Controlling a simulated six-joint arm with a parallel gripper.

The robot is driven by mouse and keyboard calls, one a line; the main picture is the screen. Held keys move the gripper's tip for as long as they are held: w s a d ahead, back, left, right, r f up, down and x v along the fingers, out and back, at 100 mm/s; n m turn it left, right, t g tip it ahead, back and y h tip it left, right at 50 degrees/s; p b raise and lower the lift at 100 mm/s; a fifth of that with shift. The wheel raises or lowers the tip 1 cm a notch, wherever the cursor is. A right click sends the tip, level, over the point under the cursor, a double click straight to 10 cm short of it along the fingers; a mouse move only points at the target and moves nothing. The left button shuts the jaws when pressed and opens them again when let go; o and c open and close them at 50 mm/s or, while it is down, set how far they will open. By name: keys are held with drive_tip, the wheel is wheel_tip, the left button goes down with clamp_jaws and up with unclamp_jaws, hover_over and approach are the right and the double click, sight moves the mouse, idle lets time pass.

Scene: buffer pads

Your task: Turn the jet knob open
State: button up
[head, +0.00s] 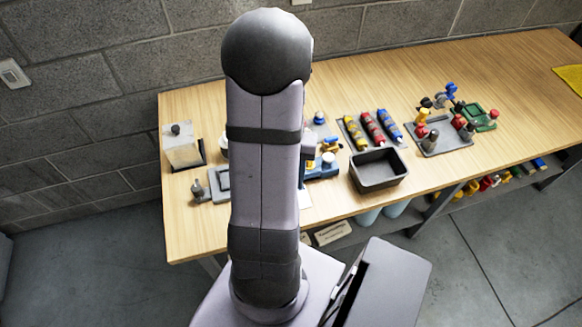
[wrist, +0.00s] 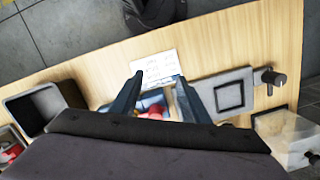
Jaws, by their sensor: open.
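A blue device (head: 322,167) with yellow and pale parts stands on the bench just right of my arm in the head view, partly hidden by it. In the wrist view, a blue thing with a red part (wrist: 152,107) shows between and below the fingers, largely hidden by the gripper body. I cannot tell which part is the jet knob. My gripper (wrist: 159,80) is open with nothing visibly held between its two dark fingers. The fingers are over the bench near a white card (wrist: 157,65); contact cannot be told. My arm hides the gripper in the head view.
A grey plate (head: 211,195) with a small dark upright part is left of my arm. A clear box (head: 182,153) stands further left. A black bin (head: 378,183), coloured tubes (head: 372,128) and a grey tray (head: 437,142) lie right. The bench's right end is mostly clear.

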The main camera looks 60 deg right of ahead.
drive_tip(key=w+d, duration=0.1)
drive_tip(key=d, duration=0.1)
drive_tip(key=w+d+r+m+h, duration=0.1)
drive_tip(key=d, duration=0.2)
drive_tip(key=w+d+r+m, duration=0.1)
drive_tip(key=d, duration=0.1)
drive_tip(key=shift+d+r+t, duration=0.15)
drive_tip(key=shift+r+t, duration=0.1)
drive_tip(key=shift+t, duration=0.05)
drive_tip(key=shift+w+d+r+m, duration=0.1)
drive_tip(key=shift+d+m, duration=0.05)
drive_tip(key=shift+m, duration=0.85)
drive_tip(key=shift+f+p, duration=0.9)
drive_tip(key=shift+f, duration=2.8)
drive_tip(key=c, duration=1.1)
